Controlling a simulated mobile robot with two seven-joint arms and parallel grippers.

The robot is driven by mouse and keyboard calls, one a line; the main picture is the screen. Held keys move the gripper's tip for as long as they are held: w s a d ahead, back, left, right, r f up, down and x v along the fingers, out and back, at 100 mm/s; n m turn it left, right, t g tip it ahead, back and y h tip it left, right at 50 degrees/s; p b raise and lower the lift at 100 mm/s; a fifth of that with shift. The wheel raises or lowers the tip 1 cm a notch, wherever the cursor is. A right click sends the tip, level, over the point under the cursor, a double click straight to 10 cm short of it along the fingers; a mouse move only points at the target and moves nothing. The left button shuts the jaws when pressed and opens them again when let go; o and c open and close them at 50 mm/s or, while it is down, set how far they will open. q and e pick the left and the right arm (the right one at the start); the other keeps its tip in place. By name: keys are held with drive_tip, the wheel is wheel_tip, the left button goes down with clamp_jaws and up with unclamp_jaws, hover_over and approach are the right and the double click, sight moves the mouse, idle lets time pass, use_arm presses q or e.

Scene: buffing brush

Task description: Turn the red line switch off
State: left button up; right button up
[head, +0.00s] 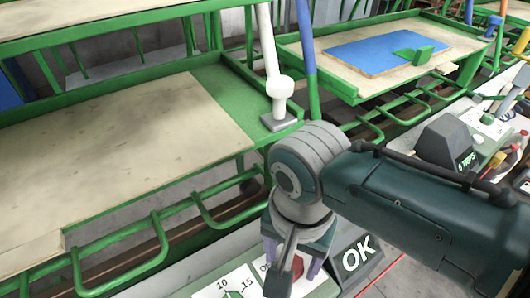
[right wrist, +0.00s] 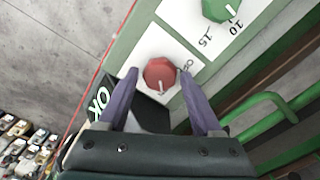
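The red line switch (right wrist: 158,72) is a round red knob with a light pointer mark, on a white plate. In the right wrist view it lies between the two purple fingertips of my right gripper (right wrist: 158,76). The fingers are apart, one on each side of the knob; I cannot tell whether either touches it. In the head view only a sliver of the red switch (head: 297,266) shows, mostly hidden by my right gripper (head: 297,260), which points down over the panel. My left gripper is not in view.
A green knob (right wrist: 216,8) with 10 and 15 markings sits beside the switch. A black OK block (right wrist: 150,112) is close by. Green-framed tables (head: 130,150) stand behind, one holding a blue board (head: 375,50). A green rail (right wrist: 268,104) runs beside the panel.

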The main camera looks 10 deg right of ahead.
clamp_jaws()
idle(0.3)
drive_tip(key=n+p, duration=0.1)
drive_tip(key=n, duration=0.2)
drive_tip(key=shift+n, duration=0.4)
drive_tip(key=n+p, duration=0.1)
drive_tip(key=n, duration=0.3)
drive_tip(key=shift+n, duration=0.3)
drive_tip(key=n+p, duration=0.1)
drive_tip(key=n, duration=0.5)
drive_tip(key=shift+n, duration=1.7)
